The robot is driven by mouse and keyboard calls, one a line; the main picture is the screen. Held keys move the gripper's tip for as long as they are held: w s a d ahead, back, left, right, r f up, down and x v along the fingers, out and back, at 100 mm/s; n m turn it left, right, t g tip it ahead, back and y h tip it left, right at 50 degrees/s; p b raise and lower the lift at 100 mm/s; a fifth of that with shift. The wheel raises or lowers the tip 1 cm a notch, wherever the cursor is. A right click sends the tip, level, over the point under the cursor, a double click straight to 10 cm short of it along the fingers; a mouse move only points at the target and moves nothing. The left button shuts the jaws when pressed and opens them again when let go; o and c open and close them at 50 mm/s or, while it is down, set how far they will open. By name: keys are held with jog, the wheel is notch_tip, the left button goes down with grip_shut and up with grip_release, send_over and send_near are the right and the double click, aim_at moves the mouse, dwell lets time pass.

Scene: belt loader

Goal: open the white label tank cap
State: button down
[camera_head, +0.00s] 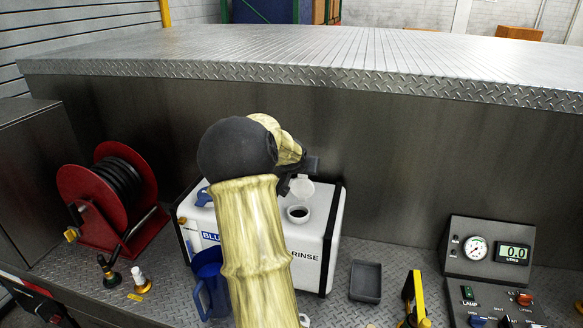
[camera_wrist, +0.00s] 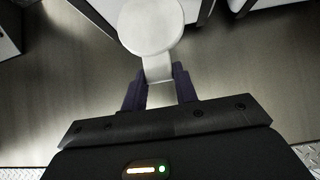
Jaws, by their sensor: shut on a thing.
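A white tank (camera_head: 318,228) with a RINSE label stands on the deck, partly hidden behind my arm. Its round filler neck (camera_head: 298,213) shows a dark open hole on top. The white cap (camera_head: 304,187) is raised off the neck, just behind it. In the wrist view the white cap (camera_wrist: 150,25) is a round disc with a flat tab. My gripper (camera_head: 298,182) is at the cap, and in the wrist view its dark fingers (camera_wrist: 160,88) are shut on the tab. Whether the cap is still joined to the tank is hidden.
Blue lettering and a blue cap (camera_head: 203,197) show on the left, beside my arm. A blue jug (camera_head: 207,283) stands in front. A red hose reel (camera_head: 107,200) is left, a dark tray (camera_head: 366,281) and gauge panel (camera_head: 487,250) right. A metal wall rises behind.

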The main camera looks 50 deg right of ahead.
jog(key=shift+d+r, duration=0.25)
jog(key=shift+d, duration=0.15)
jog(key=shift+w+f+y, duration=0.1)
jog(key=shift+w+y, duration=0.05)
jog(key=shift+y, duration=0.15)
jog(key=c, duration=1.1)
grip_release()
jog(key=shift+w+a+f, duration=0.1)
jog(key=shift+b+v, duration=1.25)
jog(key=shift+v, duration=7.5)
jog(key=shift+w, duration=0.2)
